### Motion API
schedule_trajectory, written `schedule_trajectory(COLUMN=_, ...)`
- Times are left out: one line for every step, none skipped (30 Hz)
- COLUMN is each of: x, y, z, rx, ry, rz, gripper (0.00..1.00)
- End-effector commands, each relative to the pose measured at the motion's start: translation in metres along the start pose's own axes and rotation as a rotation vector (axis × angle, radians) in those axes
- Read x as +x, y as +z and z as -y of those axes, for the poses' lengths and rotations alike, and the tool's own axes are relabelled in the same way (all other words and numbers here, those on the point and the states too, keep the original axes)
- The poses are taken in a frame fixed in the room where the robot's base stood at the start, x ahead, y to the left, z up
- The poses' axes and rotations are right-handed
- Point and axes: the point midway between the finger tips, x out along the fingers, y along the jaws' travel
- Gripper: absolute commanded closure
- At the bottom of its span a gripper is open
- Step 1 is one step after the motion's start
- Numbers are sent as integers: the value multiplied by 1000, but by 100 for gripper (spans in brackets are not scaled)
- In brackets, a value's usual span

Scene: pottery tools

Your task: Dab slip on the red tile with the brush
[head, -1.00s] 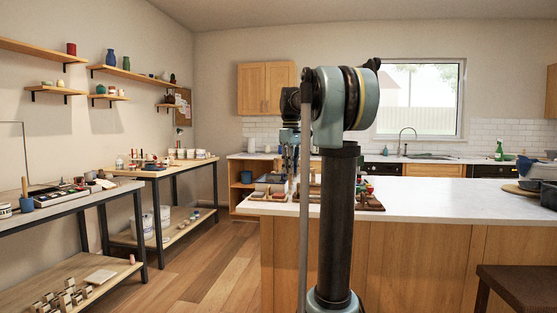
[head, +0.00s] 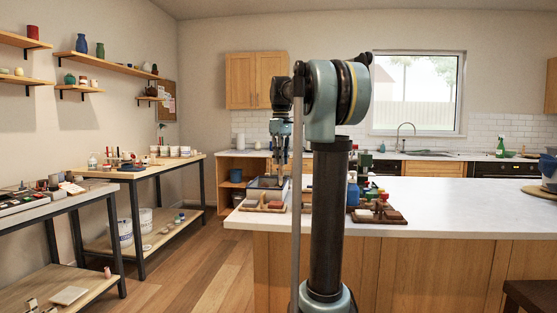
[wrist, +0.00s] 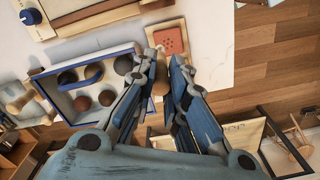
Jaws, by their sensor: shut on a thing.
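The red tile (wrist: 171,41), square with several small dark dots, lies on a pale wooden board (wrist: 187,26) on the white counter in the wrist view. My gripper (wrist: 164,64) is above the counter edge, with its fingertips close to the tile's near side in the picture. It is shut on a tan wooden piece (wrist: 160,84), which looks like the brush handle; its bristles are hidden. In the head view my gripper (head: 280,172) points down over the island's left end. No slip can be made out.
A blue-lined tray (wrist: 62,79) with several dark round balls sits left of the fingers. A board with a blue knob (wrist: 30,17) is at upper left.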

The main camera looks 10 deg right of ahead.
Motion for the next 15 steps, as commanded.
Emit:
schedule_trajectory(x=2, y=0, z=0, rx=-1, ry=0, rz=0, gripper=100)
schedule_trajectory(x=3, y=0, z=1, rx=-1, ry=0, rz=0, gripper=100)
schedule_trajectory(x=6, y=-1, z=1, rx=-1, ry=0, rz=0, gripper=100)
schedule_trajectory(x=8, y=-1, z=1, rx=-1, ry=0, rz=0, gripper=100)
schedule_trajectory(x=10, y=-1, z=1, rx=-2, ry=0, rz=0, gripper=100)
schedule_trajectory(x=14, y=-1, z=1, rx=-2, ry=0, rz=0, gripper=100)
schedule_trajectory(x=17, y=-1, z=1, rx=-2, ry=0, rz=0, gripper=100)
schedule_trajectory(x=21, y=-1, z=1, rx=-2, ry=0, rz=0, gripper=100)
schedule_trajectory(x=25, y=-1, z=1, rx=-2, ry=0, rz=0, gripper=100)
schedule_trajectory(x=28, y=-1, z=1, rx=-2, ry=0, rz=0, gripper=100)
schedule_trajectory(x=32, y=-1, z=1, rx=-2, ry=0, rz=0, gripper=100)
schedule_trajectory(x=36, y=-1, z=1, rx=-2, ry=0, rz=0, gripper=100)
schedule_trajectory(x=39, y=-1, z=1, rx=-2, ry=0, rz=0, gripper=100)
schedule_trajectory(x=42, y=-1, z=1, rx=-2, ry=0, rz=0, gripper=100)
schedule_trajectory(x=45, y=-1, z=1, rx=-2, ry=0, rz=0, gripper=100)
